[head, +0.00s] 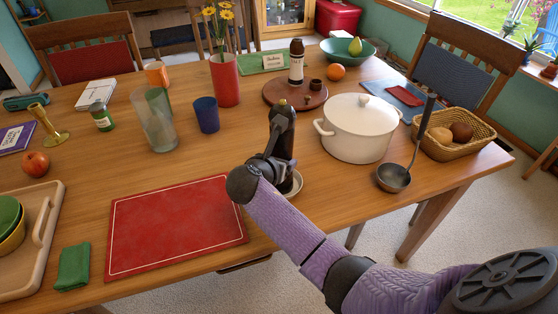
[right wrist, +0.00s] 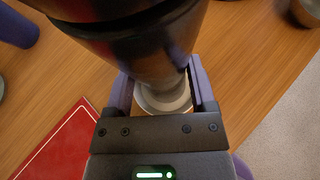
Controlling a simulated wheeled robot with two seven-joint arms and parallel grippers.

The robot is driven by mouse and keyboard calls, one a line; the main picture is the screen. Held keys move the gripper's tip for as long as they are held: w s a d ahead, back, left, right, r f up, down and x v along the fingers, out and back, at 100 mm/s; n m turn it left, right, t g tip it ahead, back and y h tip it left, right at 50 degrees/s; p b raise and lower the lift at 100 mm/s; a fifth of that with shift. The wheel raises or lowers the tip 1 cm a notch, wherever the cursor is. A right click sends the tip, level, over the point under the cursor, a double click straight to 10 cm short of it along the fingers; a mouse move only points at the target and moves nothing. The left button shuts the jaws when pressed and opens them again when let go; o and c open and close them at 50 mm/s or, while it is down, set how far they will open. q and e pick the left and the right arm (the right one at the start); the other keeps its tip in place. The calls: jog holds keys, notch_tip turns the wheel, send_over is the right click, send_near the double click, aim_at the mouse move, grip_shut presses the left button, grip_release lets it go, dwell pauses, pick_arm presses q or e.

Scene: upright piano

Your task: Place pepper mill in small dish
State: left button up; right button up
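Whether the mill's base touches the dish is hidden. My left gripper is not in view.
A white pot (head: 358,128) and a ladle (head: 394,178) are to the right. A round wooden board (head: 276,94) with a bottle lies behind the mill. A blue cup (head: 206,115) is to the left. A red mat (head: 175,225) lies clear at front left.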

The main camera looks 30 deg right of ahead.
jog(key=o, duration=0.4)
jog(key=shift+c, duration=0.2)
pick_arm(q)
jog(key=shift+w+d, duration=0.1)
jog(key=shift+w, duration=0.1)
pick_arm(e)
jog(key=shift+s+a+r, duration=0.1)
jog(key=shift+r, duration=0.25)
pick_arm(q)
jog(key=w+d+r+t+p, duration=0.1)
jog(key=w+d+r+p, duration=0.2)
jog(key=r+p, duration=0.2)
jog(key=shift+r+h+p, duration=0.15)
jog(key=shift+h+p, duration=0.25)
pick_arm(e)
jog(key=v, duration=1.1)
jog(key=shift+s+a, duration=0.2)
jog(key=shift+a, duration=0.05)
